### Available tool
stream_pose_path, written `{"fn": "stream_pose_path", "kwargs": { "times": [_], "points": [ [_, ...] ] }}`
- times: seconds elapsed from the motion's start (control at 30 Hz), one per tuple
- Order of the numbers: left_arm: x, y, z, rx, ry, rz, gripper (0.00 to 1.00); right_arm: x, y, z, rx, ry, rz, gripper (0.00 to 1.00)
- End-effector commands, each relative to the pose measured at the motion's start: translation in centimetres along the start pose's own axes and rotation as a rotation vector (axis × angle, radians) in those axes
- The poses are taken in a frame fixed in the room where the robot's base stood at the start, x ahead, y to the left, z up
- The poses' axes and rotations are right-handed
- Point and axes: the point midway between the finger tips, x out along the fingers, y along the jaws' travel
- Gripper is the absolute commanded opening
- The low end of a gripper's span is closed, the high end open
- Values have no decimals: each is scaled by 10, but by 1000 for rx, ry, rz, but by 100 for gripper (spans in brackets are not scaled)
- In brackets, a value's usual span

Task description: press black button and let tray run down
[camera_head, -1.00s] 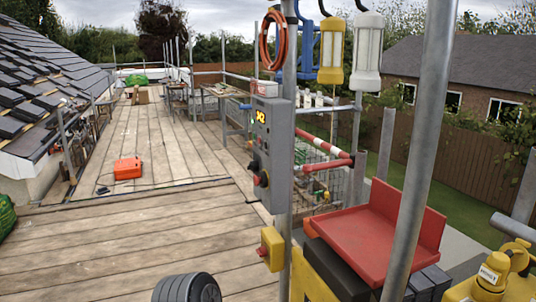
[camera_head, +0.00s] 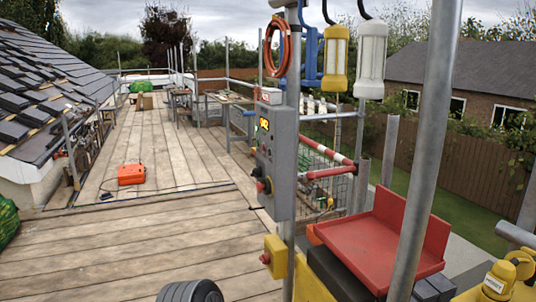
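Dark controls show beside and above the red one, too small to tell which is the black button. A red tray (camera_head: 372,254) with raised sides is right of the pole, on dark blocks. A slanting grey pole crosses in front of its right side. Neither of my grippers shows.
A yellow box with a red button (camera_head: 275,257) is on the pole below the control box. Yellow and white lamps (camera_head: 370,55) hang at the upper right. An orange case (camera_head: 131,174) lies on the plank deck (camera_head: 150,215), which is largely clear. Tiled roof (camera_head: 45,85) rises left.

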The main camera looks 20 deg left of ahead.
Motion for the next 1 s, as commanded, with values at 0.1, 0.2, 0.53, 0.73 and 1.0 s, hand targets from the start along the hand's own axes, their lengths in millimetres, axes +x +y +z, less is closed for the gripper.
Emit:
{"fn": "stream_pose_path", "kwargs": {
  "times": [0.1,0.2,0.53,0.73,1.0],
  "points": [
    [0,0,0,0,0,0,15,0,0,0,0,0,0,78],
    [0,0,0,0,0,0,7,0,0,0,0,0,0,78],
    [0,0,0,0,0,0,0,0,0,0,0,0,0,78],
    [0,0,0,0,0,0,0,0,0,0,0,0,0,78],
    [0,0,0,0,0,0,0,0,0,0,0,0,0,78]
  ]
}}
